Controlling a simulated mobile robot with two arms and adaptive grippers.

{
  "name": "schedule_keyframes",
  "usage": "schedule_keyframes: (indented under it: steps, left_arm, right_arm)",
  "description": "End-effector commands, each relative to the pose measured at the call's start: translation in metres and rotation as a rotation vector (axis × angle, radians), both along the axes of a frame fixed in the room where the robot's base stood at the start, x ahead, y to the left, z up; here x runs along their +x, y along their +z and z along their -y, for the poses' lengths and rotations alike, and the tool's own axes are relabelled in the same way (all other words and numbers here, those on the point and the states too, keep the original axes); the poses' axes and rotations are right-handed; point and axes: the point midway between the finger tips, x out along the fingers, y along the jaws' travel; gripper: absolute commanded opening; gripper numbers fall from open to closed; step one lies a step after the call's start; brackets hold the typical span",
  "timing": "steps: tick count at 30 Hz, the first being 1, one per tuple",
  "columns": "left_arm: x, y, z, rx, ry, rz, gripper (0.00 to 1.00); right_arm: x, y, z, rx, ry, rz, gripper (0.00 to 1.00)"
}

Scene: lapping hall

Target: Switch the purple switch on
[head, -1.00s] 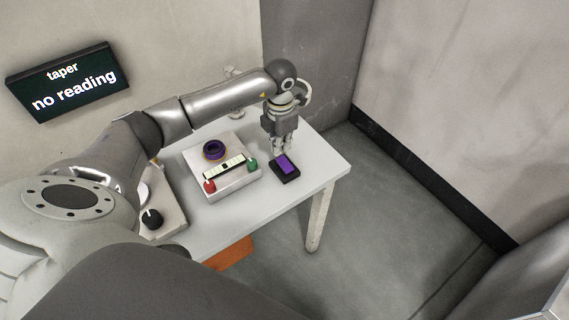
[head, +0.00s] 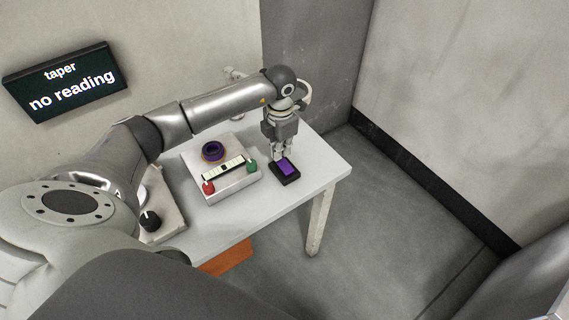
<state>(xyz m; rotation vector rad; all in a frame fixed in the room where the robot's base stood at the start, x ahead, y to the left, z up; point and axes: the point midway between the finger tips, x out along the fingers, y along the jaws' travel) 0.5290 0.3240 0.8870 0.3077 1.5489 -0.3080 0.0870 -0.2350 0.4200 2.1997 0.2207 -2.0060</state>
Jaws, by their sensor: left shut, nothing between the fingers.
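The purple switch (head: 286,167) is a purple rocker in a black base, lying on the white table near its right end. My left gripper (head: 281,157) points down at the far edge of the switch. Its fingers are shut and empty. The fingertips overlap the far side of the switch in the picture; I cannot tell whether they touch it. I cannot tell from this view which way the rocker is tilted. My right gripper is not in view.
Left of the switch stands a white box (head: 232,188) with a purple ring, a light strip, a red knob and a green knob. A black knob (head: 150,221) is on a panel further left. A wall screen (head: 68,82) reads "taper no reading". The table's right end (head: 325,172) is clear.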

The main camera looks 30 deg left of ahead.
Motion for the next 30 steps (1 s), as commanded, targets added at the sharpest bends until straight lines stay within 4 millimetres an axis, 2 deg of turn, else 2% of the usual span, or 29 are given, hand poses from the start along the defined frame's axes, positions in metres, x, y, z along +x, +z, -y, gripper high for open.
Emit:
schedule_keyframes:
  steps: [30]
  left_arm:
    - [0.0,-0.0066,0.0,0.0,0.0,0.0,0.0]
  right_arm:
    - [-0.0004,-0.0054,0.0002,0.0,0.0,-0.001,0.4]
